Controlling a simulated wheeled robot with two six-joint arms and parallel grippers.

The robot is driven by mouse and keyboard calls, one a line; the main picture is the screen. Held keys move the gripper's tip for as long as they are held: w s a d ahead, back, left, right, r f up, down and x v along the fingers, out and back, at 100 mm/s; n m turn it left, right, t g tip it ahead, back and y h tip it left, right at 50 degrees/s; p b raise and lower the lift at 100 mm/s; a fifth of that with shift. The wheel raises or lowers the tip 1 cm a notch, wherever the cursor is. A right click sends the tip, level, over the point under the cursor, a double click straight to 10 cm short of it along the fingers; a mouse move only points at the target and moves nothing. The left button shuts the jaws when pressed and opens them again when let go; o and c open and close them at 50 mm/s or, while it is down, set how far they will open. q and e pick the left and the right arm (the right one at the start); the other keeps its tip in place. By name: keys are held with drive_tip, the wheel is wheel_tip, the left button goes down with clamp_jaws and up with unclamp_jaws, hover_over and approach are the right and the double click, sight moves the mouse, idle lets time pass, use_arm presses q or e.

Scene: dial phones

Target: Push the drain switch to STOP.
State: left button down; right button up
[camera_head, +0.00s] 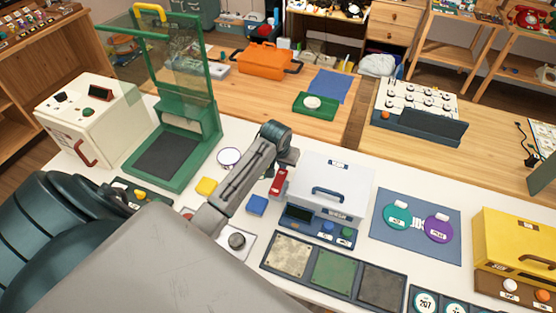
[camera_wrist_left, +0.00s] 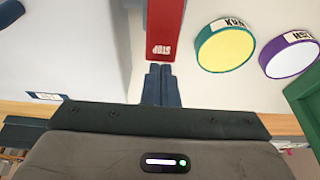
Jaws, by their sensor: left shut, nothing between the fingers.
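The drain switch is a red piece beside the white box; it shows in the head view (camera_head: 279,181) and at the top of the left wrist view (camera_wrist_left: 164,32). Its STOP label appears upside down in the wrist view. My left gripper (camera_head: 285,159) comes down over the table just above the red piece in the head view. In the left wrist view its fingers (camera_wrist_left: 160,84) are together and empty, lined up with the STOP end. I cannot tell whether they touch it. My right gripper is not in view.
The white box (camera_head: 335,183) labelled WASH stands right beside the switch. A green frame stand (camera_head: 187,150) is farther left. A blue mat (camera_head: 431,245) with two discs lies right.

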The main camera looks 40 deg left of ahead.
use_arm(q)
drive_tip(key=shift+f, duration=0.45)
idle(0.5)
drive_tip(key=shift+f+b, duration=0.45)
drive_tip(key=shift+f, duration=0.35)
drive_tip(key=shift+r, duration=0.15)
wheel_tip(320, 180, up, 2)
drive_tip(key=p, duration=0.2)
drive_tip(key=shift+p, duration=0.3)
drive_tip(key=shift+r+b, duration=0.25)
drive_tip(key=shift+b, duration=0.05)
drive_tip(key=shift+r, duration=0.4)
